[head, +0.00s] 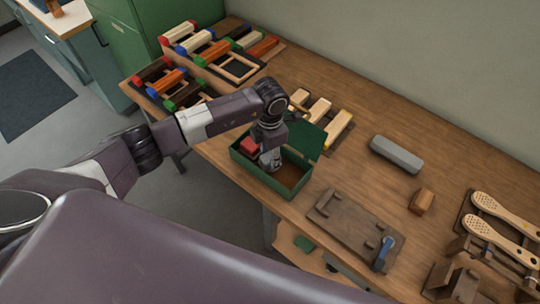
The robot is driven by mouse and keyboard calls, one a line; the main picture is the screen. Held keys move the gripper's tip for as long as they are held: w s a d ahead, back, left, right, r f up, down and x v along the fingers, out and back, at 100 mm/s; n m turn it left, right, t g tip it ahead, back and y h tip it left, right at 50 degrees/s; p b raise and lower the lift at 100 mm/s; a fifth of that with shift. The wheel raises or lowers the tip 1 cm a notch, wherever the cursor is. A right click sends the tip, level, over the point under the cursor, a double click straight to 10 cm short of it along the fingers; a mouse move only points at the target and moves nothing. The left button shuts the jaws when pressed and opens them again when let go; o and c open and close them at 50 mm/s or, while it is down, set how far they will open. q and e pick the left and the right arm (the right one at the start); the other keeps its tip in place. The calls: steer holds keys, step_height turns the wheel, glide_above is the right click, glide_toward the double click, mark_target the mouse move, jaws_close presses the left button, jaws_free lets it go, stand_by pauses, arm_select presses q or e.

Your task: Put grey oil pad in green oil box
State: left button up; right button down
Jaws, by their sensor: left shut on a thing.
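The green oil box (297,184) stands open on the workbench, its lid (305,138) raised at the back. My left gripper (270,162) points down into the box, left of its middle. It is shut on a small grey thing, which seems to be the grey oil pad (271,160); the fingers hide much of it. Whether it touches the box floor I cannot tell. A red block (249,146) sits in the box's left end, beside the gripper. My right gripper is not in view.
A grey oblong block (397,154) and a small wooden block (422,201) lie to the right. A dark wooden fixture (345,218) with a blue-handled lever is in front. Racks of coloured blocks (215,55) stand at the back left. Pale brush bodies (505,215) lie far right.

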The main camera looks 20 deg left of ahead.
mark_target(270, 156)
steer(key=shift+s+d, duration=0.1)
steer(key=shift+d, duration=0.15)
arm_select(q)
steer(key=shift+f, duration=0.15)
steer(key=o, duration=0.9)
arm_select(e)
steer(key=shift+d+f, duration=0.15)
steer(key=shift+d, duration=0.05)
arm_select(q)
steer(key=shift+r, duration=0.35)
step_height(270, 156, up, 12)
steer(key=b, duration=0.3)
steer(key=shift+f+b, duration=0.15)
steer(key=shift+b, duration=0.2)
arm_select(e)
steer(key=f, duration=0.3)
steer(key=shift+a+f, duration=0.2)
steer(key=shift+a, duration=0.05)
